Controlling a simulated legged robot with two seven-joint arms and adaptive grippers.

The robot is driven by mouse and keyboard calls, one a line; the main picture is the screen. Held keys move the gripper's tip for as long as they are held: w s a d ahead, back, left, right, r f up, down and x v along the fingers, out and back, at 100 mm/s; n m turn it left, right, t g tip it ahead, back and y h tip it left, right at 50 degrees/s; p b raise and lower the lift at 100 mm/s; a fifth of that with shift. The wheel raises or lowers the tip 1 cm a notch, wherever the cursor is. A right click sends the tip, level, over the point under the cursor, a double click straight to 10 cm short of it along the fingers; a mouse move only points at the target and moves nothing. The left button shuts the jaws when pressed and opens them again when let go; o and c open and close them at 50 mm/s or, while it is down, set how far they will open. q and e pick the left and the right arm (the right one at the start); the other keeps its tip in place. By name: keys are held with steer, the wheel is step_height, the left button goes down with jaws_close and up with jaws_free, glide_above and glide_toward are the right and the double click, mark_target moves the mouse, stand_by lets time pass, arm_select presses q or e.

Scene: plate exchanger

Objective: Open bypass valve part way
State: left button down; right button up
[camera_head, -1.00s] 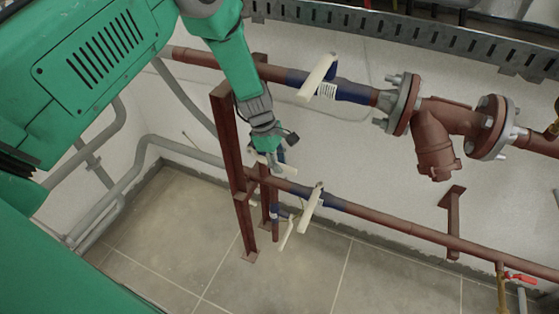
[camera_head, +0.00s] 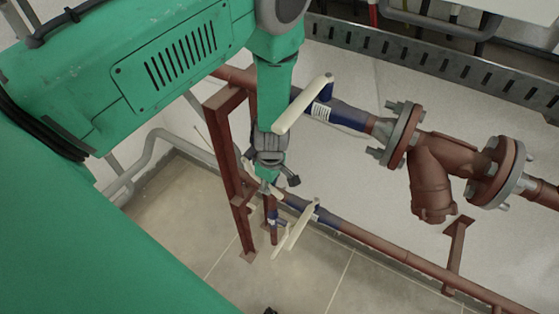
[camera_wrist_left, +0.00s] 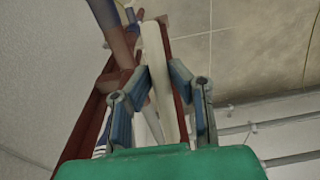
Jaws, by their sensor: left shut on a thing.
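My left gripper (camera_head: 271,187) reaches down in the head view beside the red-brown post, at the height of the lower pipe. In the left wrist view its two fingers (camera_wrist_left: 160,76) are on either side of a long cream valve lever (camera_wrist_left: 155,45), shut on it. In the head view a cream lever (camera_head: 248,168) shows only partly beside the gripper, and the grip itself is hidden. Other cream levers belong to blue valves: one on the upper pipe (camera_head: 303,103), one on the lower pipe (camera_head: 302,224), and a smaller one just below (camera_head: 281,241). My right gripper is not in view.
The red-brown support frame (camera_head: 227,150) stands close to the left of my gripper. The upper pipe carries a flanged strainer (camera_head: 432,175) at right. A grey perforated tray (camera_head: 440,68) runs along the wall. The tiled floor (camera_head: 190,215) is clear.

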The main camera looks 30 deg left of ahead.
arm_select(q)
steer(key=shift+w+d+r, duration=0.1)
steer(key=shift+w+r, duration=0.1)
steer(key=shift+w, duration=0.1)
steer(key=shift+d+r, duration=0.1)
steer(key=shift+s+r, duration=0.1)
steer(key=shift+s, duration=0.05)
steer(key=c, duration=1.5)
jaws_free()
steer(key=shift+a, duration=0.2)
